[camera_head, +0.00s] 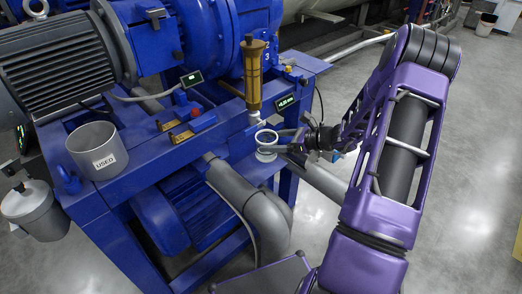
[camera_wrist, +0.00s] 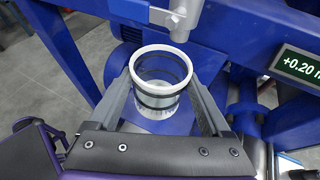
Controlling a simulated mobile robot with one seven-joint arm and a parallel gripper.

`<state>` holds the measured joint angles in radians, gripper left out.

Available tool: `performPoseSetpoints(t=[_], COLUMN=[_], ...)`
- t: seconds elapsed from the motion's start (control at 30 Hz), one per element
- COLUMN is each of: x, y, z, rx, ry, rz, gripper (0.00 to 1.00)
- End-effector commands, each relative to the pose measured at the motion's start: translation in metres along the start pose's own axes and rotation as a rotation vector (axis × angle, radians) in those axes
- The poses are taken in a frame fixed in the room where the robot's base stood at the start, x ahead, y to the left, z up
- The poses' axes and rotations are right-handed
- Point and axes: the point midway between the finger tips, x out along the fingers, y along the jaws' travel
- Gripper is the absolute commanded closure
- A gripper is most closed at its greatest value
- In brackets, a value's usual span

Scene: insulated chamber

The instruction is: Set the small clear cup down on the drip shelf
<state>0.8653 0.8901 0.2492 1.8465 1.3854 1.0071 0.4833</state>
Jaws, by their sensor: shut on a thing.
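The small clear cup (camera_wrist: 163,96) has a white rim and dark bands, and it looks empty. It is upright between the two fingers of my gripper (camera_wrist: 162,82), which is shut on its sides. In the head view the cup (camera_head: 266,153) is below the brass-coloured cylinder (camera_head: 254,76), with my gripper (camera_head: 282,143) reaching in from the right. A blue plate, seemingly the drip shelf (camera_wrist: 183,125), lies under the cup. The cup hides much of it, and I cannot tell whether the base touches it.
A grey spout (camera_wrist: 180,20) hangs just behind and above the cup. A small display (camera_head: 286,102) is mounted on the blue frame nearby. A grey cup marked USED (camera_head: 97,150) stands at left. A thick grey pipe (camera_head: 255,205) curves below. Open floor is at right.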

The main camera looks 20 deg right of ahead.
Motion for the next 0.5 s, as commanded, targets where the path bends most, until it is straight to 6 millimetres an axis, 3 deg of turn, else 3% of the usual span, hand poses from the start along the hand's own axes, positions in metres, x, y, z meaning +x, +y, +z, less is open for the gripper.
performPoseSetpoints(t=[0.23,0.3,0.5], x=[0.046,0.049,0.055], y=[-0.020,-0.020,-0.020], z=[0.019,0.004,-0.011], rx=[-0.003,0.005,0.001], ry=[-0.001,0.000,0.000], rz=[0.001,0.000,-0.001], gripper=[0.72,0.72,0.72])
